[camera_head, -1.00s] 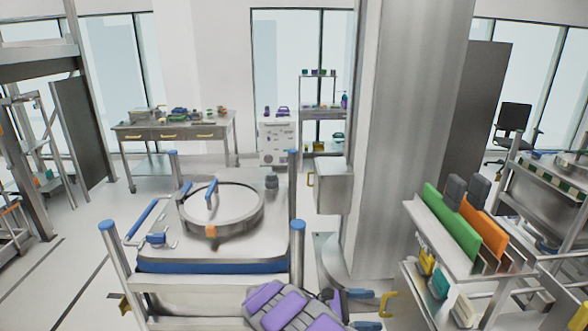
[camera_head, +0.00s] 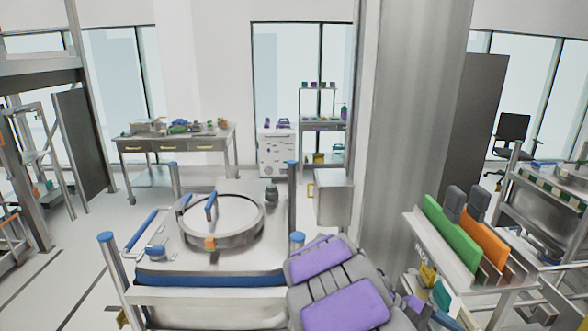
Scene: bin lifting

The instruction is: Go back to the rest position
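My arm, grey with purple panels, rises from the bottom edge in the head view, right of centre. It covers the front right corner of a metal station (camera_head: 235,262). Small grey and purple parts (camera_head: 418,306) show at the arm's lower right and may belong to my gripper. No fingers can be made out, so I cannot tell whether it is open or holds anything. A round metal lid (camera_head: 222,221) with a blue handle lies on the station, clear of my arm.
Right of my arm stands a metal rack (camera_head: 450,252) with a green panel (camera_head: 452,228) and an orange panel (camera_head: 487,240). A wide metal column (camera_head: 415,130) rises behind the arm. A table (camera_head: 180,145) with drawers stands at the back left. Floor is clear at the left.

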